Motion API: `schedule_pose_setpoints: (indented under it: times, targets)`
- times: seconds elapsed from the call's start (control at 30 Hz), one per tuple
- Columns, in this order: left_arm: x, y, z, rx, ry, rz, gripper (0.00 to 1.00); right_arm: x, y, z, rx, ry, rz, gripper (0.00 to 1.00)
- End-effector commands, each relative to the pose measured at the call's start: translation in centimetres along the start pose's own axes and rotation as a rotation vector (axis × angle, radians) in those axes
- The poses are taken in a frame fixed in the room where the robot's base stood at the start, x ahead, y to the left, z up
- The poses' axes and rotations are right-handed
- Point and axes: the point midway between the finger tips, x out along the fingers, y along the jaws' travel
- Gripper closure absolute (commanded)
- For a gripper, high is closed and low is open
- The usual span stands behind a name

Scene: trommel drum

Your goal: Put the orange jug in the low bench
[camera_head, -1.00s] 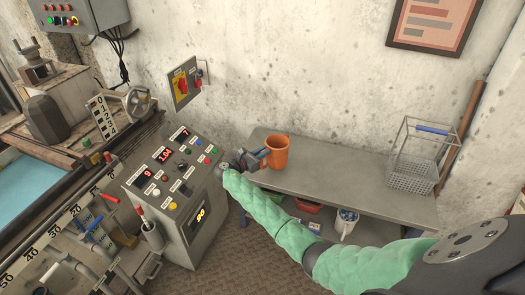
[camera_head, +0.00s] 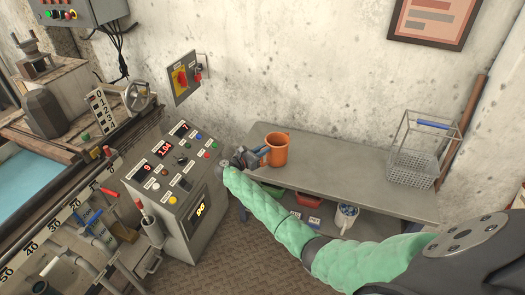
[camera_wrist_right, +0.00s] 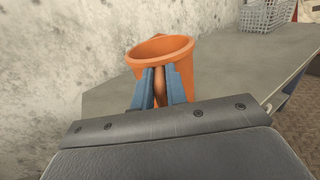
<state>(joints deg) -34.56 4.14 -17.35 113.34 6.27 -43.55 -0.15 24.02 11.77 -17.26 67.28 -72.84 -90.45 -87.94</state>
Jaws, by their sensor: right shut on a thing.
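The orange jug (camera_head: 278,150) is upright at the left end of the grey low bench (camera_head: 340,181), by the wall. In the right wrist view the jug (camera_wrist_right: 186,77) stands just beyond my fingers, its open rim facing up. My right gripper (camera_head: 264,155) comes in from the left side of the jug. Its blue fingers (camera_wrist_right: 160,88) are shut on the jug's handle, a narrow orange strip between them. I cannot tell whether the jug's base touches the bench top. My left gripper is not in view.
A wire basket (camera_head: 413,168) with a blue handle stands at the bench's right end. The bench top between is clear. A lower shelf holds a white bucket (camera_head: 346,216) and a red bin (camera_head: 308,200). A control console (camera_head: 180,190) stands close left of my right gripper.

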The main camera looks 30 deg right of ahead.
Motion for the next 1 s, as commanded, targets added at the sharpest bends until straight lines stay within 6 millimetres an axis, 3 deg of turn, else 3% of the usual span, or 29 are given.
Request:
schedule_pose_setpoints:
  times: [0.43,0.47,0.57,1.0]
  targets:
    - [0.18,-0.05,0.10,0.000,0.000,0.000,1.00,-0.01,0.02,-0.72,0.000,0.000,0.000,1.00]
    - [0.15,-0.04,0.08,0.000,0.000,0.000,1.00,-0.01,0.02,-0.65,0.000,0.000,0.000,0.80]
    - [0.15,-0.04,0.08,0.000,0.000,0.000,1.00,-0.01,0.02,-0.66,0.000,0.000,0.000,0.60]
    - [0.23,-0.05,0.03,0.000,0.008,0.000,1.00,-0.01,0.00,-0.69,0.000,0.000,0.000,0.60]
